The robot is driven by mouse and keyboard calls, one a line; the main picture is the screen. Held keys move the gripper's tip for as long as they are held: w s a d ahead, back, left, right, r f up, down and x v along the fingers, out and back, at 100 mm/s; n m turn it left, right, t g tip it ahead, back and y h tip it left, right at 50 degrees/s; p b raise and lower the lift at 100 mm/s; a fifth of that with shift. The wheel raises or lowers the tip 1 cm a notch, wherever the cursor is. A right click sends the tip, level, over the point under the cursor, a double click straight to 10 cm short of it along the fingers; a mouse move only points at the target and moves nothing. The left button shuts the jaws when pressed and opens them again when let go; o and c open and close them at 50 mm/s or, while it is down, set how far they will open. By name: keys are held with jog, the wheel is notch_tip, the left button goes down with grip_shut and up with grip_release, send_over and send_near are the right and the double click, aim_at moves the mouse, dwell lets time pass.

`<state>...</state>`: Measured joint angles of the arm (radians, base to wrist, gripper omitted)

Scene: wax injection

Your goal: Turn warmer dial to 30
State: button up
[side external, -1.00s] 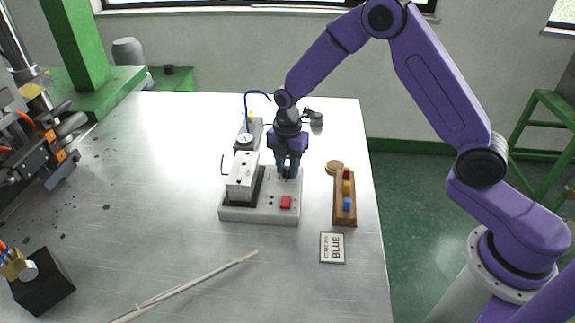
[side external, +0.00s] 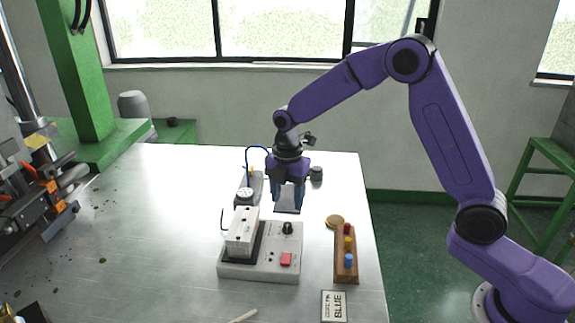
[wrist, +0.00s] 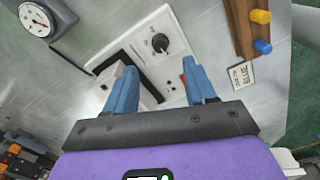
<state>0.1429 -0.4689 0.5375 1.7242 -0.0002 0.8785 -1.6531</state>
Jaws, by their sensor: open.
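The warmer (side external: 260,267) is a pale box with a white block on its left, a red switch (side external: 286,259) and a black dial (side external: 287,228). The dial also shows in the wrist view (wrist: 160,42), with a light mark on its knob; its scale is too small to read. My gripper (side external: 288,205) is open and empty, raised above the dial and apart from it. In the wrist view its two blue fingers (wrist: 159,66) are spread, with the dial visible beyond the gap between them.
A wooden rack (side external: 345,268) with red, yellow and blue pegs stands right of the warmer, near a round wooden disc (side external: 335,221). A card reading BLUE (side external: 334,306) lies in front. A round gauge (side external: 245,194) stands behind the warmer. The table's left side is largely clear.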

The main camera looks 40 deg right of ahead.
notch_tip(320, 180, up, 9)
dwell(0.3)
jog(key=s+a+m, duration=0.2)
jog(key=s+m, duration=0.3)
jog(key=s, duration=1.2)
jog(key=s+d+f+m, duration=0.1)
jog(key=s+d+m, duration=0.1)
jog(key=s, duration=0.6)
jog(key=s+d+f+m, duration=0.1)
jog(key=s+d+m, duration=0.2)
jog(key=s, duration=0.6)
jog(key=shift+s+d+f, duration=0.25)
jog(key=shift+d+f, duration=0.1)
jog(key=shift+d, duration=0.9)
